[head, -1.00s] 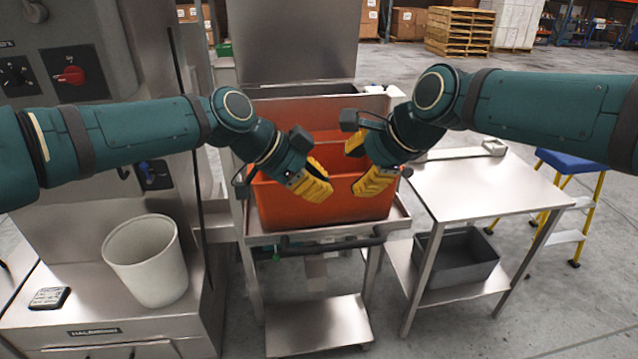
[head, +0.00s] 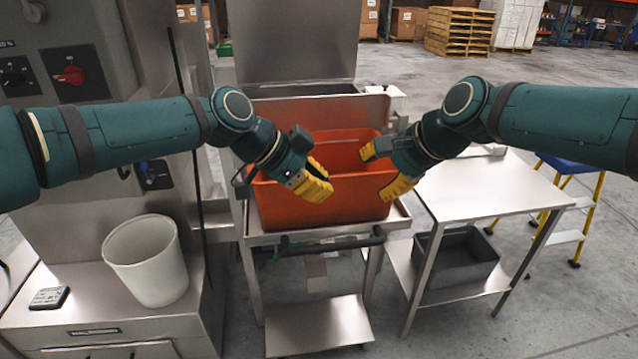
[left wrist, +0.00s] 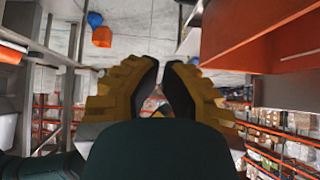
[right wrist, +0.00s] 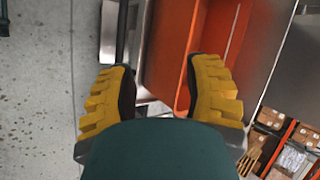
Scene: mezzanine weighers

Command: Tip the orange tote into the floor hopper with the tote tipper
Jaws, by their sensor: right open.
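The orange tote (head: 325,207) sits upright on the steel tote tipper (head: 399,217), in front of its upright back plate. A dark crossbar (head: 330,243) runs below the tote's front. My left gripper (head: 322,183) is over the tote's near left part; in the left wrist view its fingers (left wrist: 162,65) are nearly together with nothing between them. My right gripper (head: 380,170) is at the tote's right side; in the right wrist view its fingers (right wrist: 160,65) are wide apart, with orange tote wall beyond them. Whether either touches the tote is unclear. I cannot clearly make out the floor hopper.
A white bucket (head: 147,262) stands on the steel ledge at left, beside a machine with a red knob (head: 71,75). A steel table (head: 490,190) with a grey bin (head: 455,268) below stands close at right. Blue-topped yellow steps (head: 570,165) stand beyond it.

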